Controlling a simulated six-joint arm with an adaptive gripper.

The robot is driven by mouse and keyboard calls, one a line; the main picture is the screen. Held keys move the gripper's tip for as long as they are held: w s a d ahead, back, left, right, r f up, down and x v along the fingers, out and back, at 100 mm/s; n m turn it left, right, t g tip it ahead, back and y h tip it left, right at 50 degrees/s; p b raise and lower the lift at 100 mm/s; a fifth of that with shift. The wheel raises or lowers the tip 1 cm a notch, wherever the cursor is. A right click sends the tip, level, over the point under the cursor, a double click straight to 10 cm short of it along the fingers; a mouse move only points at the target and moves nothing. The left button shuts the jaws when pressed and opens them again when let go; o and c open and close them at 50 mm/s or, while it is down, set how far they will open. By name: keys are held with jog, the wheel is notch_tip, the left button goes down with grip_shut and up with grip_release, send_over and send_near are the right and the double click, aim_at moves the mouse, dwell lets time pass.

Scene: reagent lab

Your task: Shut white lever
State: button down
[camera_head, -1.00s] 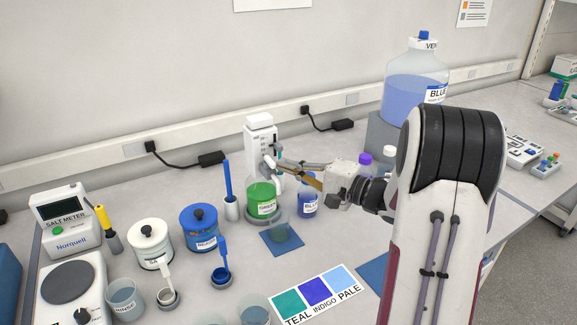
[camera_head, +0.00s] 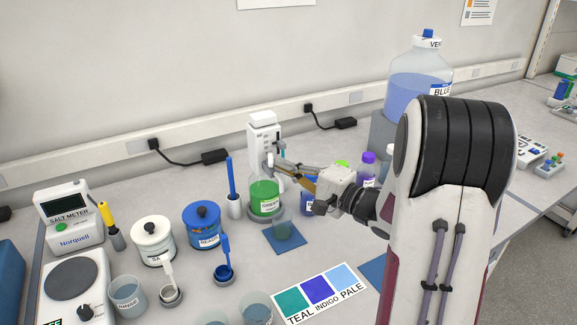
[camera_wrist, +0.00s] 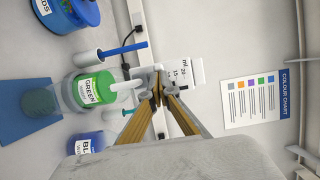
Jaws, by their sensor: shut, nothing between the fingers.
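A white dispenser (camera_head: 263,140) with a scale on its front stands on the green bottle (camera_head: 265,198) at the back of the bench. It also shows in the wrist view (camera_wrist: 188,72), with a white spout (camera_wrist: 122,90) reaching over the green cap. My gripper (camera_head: 272,166) is shut and empty, its tan fingers pointing left at the dispenser's front. In the wrist view the fingertips (camera_wrist: 157,86) overlap the dispenser's lower body. I cannot tell whether they touch it. The white lever cannot be told apart from the white parts around the fingertips, so its position is unclear.
A clear beaker (camera_head: 282,224) stands on a blue mat (camera_head: 290,246) before the green bottle. A blue-labelled bottle (camera_head: 307,196) and a purple-capped bottle (camera_head: 368,168) stand close by my gripper. A blue-handled tool (camera_head: 230,178) stands left. A colour card (camera_head: 317,292) lies in front.

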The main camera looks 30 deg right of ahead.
jog(key=shift+a, duration=0.95)
jog(key=shift+w+a, duration=0.15)
jog(key=shift+a, duration=0.75)
jog(key=shift+w+a, duration=1)
jog(key=shift+a, duration=0.15)
jog(key=shift+s, duration=0.15)
jog(key=v, duration=1.1)
jog(key=shift+s, duration=0.35)
jog(key=shift+d, duration=0.15)
dwell(0.3)
